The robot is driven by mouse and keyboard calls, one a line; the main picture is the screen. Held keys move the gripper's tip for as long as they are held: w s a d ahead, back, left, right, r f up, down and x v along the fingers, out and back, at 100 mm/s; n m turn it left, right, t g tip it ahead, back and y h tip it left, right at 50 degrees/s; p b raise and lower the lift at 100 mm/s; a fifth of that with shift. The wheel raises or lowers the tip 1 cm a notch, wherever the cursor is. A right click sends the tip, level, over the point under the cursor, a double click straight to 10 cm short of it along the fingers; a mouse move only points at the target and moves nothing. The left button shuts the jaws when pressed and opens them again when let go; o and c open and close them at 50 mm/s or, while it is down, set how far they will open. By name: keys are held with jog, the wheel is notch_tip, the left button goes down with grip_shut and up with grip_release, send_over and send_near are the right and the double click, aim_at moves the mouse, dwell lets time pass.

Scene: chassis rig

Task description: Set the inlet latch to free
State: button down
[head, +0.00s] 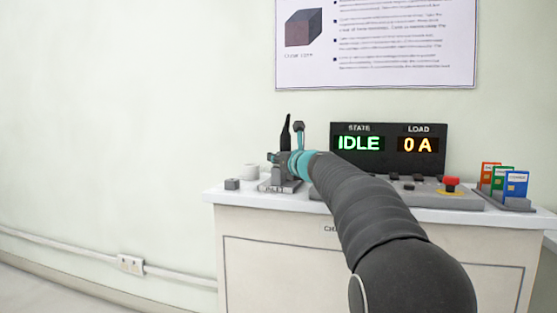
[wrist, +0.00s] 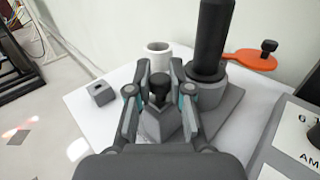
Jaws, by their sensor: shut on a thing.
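My gripper (wrist: 160,82) is shut on a dark round-topped knob (wrist: 158,93) in the wrist view, with a fingertip on each side of it. The knob stands over a grey, angular base (wrist: 157,125) on the white bench top; I take this to be the inlet latch. Its lower part is partly hidden by my fingers. In the head view my gripper (head: 275,158) is small, at the bench's left end, above a grey base (head: 280,187) whose label looks like INLET. The latch's setting cannot be read.
A tall black post (wrist: 211,40) in a grey socket stands right of the gripper, with an orange paddle (wrist: 249,61) behind it. The display (head: 388,146) reads IDLE, 0 A. A red button (head: 451,183) is farther right.

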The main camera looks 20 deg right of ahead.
jog(key=shift+s+a, duration=0.15)
jog(key=shift+s, duration=0.05)
jog(key=c, duration=1)
grip_release()
jog(key=shift+s, duration=0.1)
jog(key=shift+s, duration=0.2)
jog(key=v, duration=1.1)
jog(key=shift+s, duration=0.2)
